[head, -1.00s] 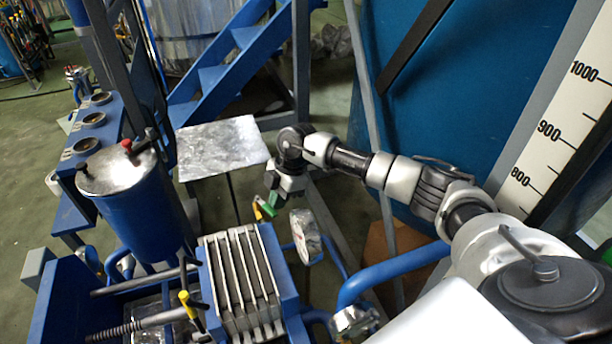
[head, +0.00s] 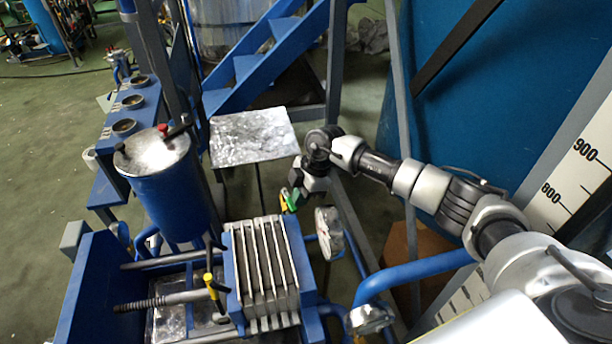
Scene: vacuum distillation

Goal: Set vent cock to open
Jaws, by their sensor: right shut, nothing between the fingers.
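My right gripper (head: 290,202) hangs at the end of the arm that comes in from the right. It is shut and empty, beside small green and yellow parts to the right of the blue vessel; their edges are too small to separate clearly. A yellow-handled lever (head: 211,282) stands on the pipework left of the plate stack, apart from the gripper. A red-knobbed fitting (head: 162,129) sits on the lid of the blue vessel (head: 170,195). No label shows which part is the vent cock, and I cannot tell its setting. My left gripper is out of view.
A metal plate stack (head: 265,268) stands below the gripper. A round gauge (head: 329,232) and a thick blue pipe (head: 415,271) lie to its right. A grey-topped stand (head: 253,136) and blue stairs (head: 262,62) are behind. Open floor shows at left.

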